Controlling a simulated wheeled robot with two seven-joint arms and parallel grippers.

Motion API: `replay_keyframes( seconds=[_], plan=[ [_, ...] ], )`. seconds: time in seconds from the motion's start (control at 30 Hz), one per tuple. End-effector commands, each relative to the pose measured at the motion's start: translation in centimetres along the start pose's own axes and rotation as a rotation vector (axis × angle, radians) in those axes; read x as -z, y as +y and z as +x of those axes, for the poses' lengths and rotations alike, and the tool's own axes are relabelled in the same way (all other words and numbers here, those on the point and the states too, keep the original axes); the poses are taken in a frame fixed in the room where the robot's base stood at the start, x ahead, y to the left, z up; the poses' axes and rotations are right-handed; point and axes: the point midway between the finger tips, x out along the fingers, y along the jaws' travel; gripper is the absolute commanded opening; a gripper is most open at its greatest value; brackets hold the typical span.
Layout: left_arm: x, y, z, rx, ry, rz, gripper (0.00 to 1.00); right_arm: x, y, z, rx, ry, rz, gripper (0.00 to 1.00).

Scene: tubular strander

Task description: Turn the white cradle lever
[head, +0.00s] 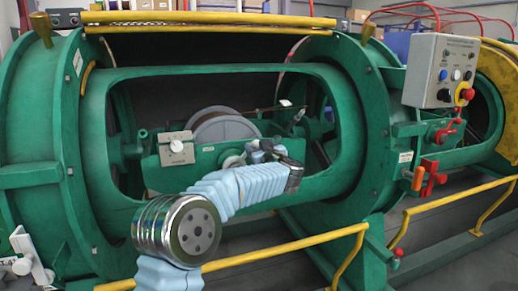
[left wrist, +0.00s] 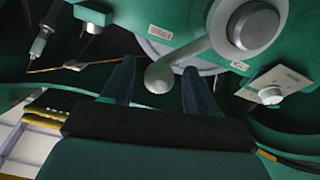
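The pale cradle lever (left wrist: 188,47) shows in the left wrist view, with a round hub (left wrist: 253,25) at the upper right and an arm sloping down-left to a ball knob (left wrist: 163,76). My left gripper (left wrist: 160,82) is open, its two dark fingers apart on either side of the knob in this view. I cannot tell whether a finger touches it. In the head view my left gripper (head: 259,152) is in the cradle opening, just right of the pale round hub (head: 233,161). My arm and gripper hide most of the lever there. My right gripper is not in view.
A grey reel (head: 222,128) sits in the cradle behind the lever. A square plate with a white knob (head: 176,147) is left of it. The green frame surrounds the opening. Yellow rails (head: 290,247) run in front, and a control box (head: 441,70) stands at right.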

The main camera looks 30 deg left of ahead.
Motion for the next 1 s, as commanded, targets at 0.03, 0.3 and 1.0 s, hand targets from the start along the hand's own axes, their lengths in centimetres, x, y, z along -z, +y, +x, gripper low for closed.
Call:
replay_keyframes(
  seconds=[0.03, 0.3, 1.0],
  plan=[
    [0.0, 0.0, 0.0, 0.0, 0.0, 0.0, 0.51, 0.0, 0.0, 0.0, 0.0, 0.0, 0.0, 0.43],
    [0.0, 0.0, 0.0, 0.0, -0.001, 0.0, 0.1, 0.0, 0.0, 0.0, 0.0, 0.0, 0.0, 0.43],
    [0.9, -1.1, -0.1, 0.002, -0.004, -0.139, 0.0, 0.0, -0.1, -0.2, 0.0, 0.0, 0.0, 0.43]
  ],
)
